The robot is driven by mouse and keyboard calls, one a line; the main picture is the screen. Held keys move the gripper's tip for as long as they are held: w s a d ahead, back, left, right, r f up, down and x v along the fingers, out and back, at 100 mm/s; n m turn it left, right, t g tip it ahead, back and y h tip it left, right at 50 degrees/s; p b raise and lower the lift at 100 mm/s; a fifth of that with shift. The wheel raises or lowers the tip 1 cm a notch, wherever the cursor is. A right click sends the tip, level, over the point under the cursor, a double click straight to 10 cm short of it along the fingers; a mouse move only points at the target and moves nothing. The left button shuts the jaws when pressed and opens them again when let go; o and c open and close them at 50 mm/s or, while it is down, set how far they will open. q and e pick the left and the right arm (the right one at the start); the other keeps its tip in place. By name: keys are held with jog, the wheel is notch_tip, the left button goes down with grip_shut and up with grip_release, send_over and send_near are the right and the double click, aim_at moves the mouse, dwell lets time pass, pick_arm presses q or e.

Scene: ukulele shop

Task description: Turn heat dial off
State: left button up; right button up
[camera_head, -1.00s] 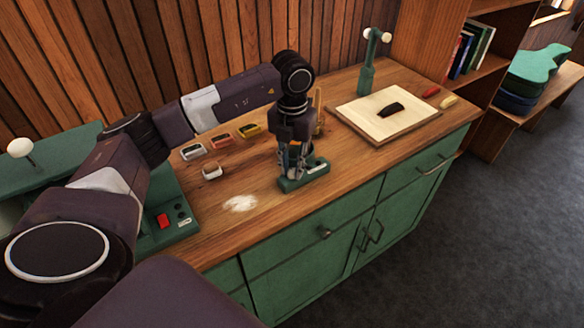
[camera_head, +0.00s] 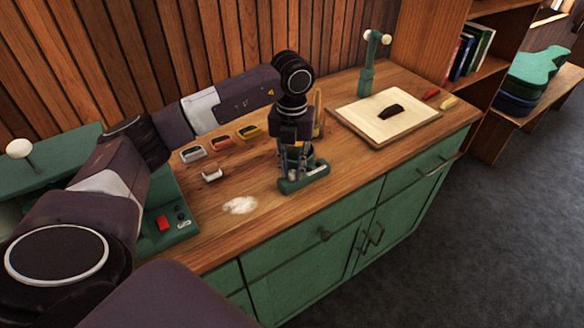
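A small green fixture (camera_head: 303,182) stands near the front edge of the wooden bench top. My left gripper (camera_head: 294,165) points straight down over it, with its fingers around or just behind the fixture's upright part. The fingertips are small and dark, so I cannot tell if they touch anything or how far apart they are. No dial can be made out clearly on this fixture; the gripper hides part of it. My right gripper is not in view.
A green machine (camera_head: 181,233) with a red switch (camera_head: 163,222) stands at the left, partly behind my arm. Several small containers and a pale powder patch (camera_head: 240,205) lie left of the gripper. A board (camera_head: 372,122) with a dark piece and a green stand (camera_head: 367,77) are at right.

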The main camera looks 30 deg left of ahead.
aim_at(292, 172)
pick_arm(q)
jog(key=shift+o, duration=0.5)
notch_tip(292, 172, up, 12)
dwell(0.3)
dwell(0.4)
